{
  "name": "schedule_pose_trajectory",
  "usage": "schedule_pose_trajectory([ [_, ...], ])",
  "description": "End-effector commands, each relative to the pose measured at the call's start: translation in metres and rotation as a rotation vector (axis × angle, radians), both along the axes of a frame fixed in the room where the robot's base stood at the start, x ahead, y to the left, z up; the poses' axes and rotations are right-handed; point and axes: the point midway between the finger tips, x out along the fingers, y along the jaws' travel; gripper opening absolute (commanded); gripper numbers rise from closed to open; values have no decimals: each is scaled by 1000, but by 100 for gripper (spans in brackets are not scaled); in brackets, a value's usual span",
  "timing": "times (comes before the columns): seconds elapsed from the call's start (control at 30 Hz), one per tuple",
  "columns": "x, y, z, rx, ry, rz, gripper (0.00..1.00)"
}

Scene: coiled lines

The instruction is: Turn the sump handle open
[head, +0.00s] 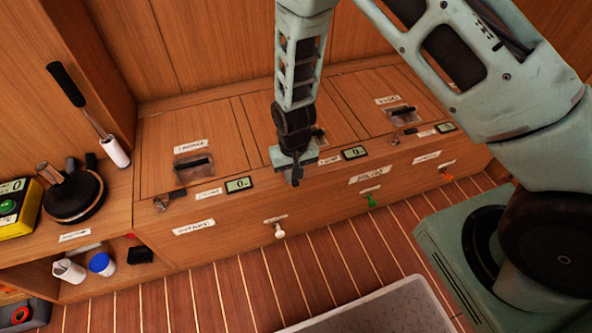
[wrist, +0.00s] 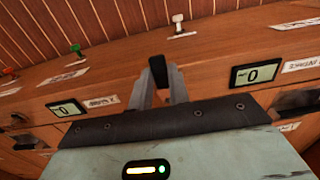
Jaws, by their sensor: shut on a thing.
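My gripper (head: 296,178) is at the front edge of the locker bench, at the middle hatch. In the wrist view its two fingers (wrist: 160,90) are closed on a small black handle (wrist: 157,70), whose end sticks out past the fingertips. I take this as the sump handle; no sump label can be read, and its base is hidden behind the gripper. A display reading 0 (head: 355,152) sits just right of the gripper in the head view. The wrist view shows it at left (wrist: 67,108).
A left latch (head: 160,203) and a right latch (head: 393,140) flank the gripper. White (head: 279,233), green (head: 371,202) and orange (head: 446,174) knobs stick out of the bench front below. A winch (head: 75,195) stands at left. The slatted floor (head: 225,295) is partly clear.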

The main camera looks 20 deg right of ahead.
Motion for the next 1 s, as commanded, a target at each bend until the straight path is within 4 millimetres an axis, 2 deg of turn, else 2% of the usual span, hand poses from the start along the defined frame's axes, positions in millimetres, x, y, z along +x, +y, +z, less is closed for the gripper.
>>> schedule_pose_trajectory([
  [0.43, 2, 2, 1, 3, -6, -11, 0],
  [0.47, 2, 2, 1, 3, -6, -11, 26],
  [0.5, 2, 2, 1, 3, -6, -10, 37],
  [0.53, 2, 2, 1, 3, -5, -10, 40],
  [0.83, 1, 1, 2, 1, -3, -9, 40],
  [1.0, 1, 1, 22, 2, -4, -9, 40],
])
